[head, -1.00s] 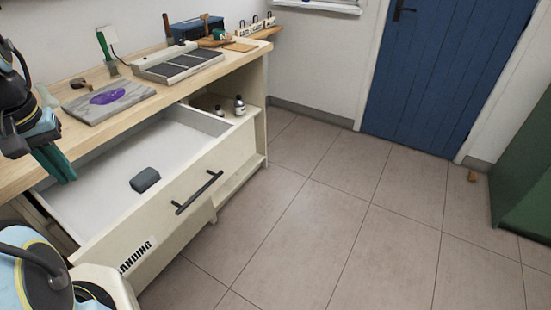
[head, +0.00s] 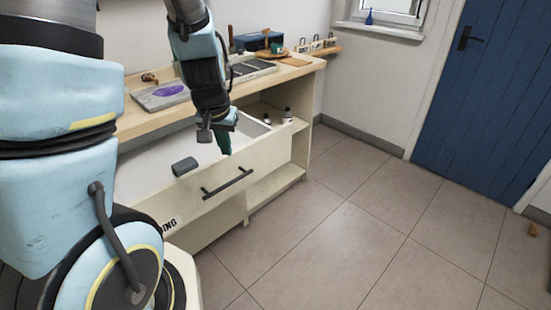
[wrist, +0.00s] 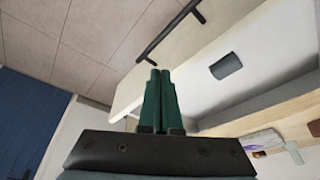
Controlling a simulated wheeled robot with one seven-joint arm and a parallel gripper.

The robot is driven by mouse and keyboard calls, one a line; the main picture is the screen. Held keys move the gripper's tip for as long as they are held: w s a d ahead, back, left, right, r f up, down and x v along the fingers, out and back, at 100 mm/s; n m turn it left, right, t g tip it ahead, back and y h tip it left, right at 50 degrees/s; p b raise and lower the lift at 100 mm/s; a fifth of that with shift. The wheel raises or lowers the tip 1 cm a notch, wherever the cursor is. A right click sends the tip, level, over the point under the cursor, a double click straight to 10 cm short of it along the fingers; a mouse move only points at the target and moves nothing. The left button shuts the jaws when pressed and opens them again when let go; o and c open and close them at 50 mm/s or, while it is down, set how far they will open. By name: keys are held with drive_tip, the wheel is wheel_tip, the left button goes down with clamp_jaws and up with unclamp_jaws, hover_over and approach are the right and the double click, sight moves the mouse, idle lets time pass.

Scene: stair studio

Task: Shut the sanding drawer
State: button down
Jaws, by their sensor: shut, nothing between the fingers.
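The sanding drawer (head: 262,165) is pulled out from the workbench. Its cream front has a dark bar handle (head: 228,184) and a label partly hidden by my arm, with "ING" showing. A dark grey block (head: 185,166) lies inside the drawer. My gripper (head: 224,150) is shut and empty, with its green fingers pointing down near the top edge of the drawer front, right of the block. In the wrist view, the shut fingers (wrist: 158,75) overlap the drawer front, with the handle (wrist: 168,34) beyond them. I cannot tell whether they touch the front.
The wooden benchtop (head: 140,125) holds a board with a purple patch (head: 172,89), a grey panelled unit (head: 250,68) and a blue box (head: 258,40). Small bottles (head: 287,115) stand on an open shelf right of the drawer. The tiled floor (head: 340,235) in front is clear.

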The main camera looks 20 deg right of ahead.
drive_tip(key=d+f+m+t+b, duration=0.1)
drive_tip(key=d+f+m+t, duration=0.15)
drive_tip(key=d, duration=0.55)
drive_tip(key=d+f+m+t+b, duration=0.1)
drive_tip(key=d+f+m, duration=0.25)
drive_tip(key=d, duration=0.45)
approach(272, 160)
wheel_tip(272, 160, down, 4)
drive_tip(key=s+d, duration=0.1)
drive_tip(key=d, duration=0.1)
drive_tip(key=shift+w+a+p, duration=0.25)
drive_tip(key=shift+w+p, duration=0.05)
drive_tip(key=shift+w, duration=0.25)
drive_tip(key=shift+w+a+p, duration=0.25)
drive_tip(key=shift+w, duration=0.35)
drive_tip(key=shift+w+a+p, duration=0.3)
drive_tip(key=shift+w, duration=0.25)
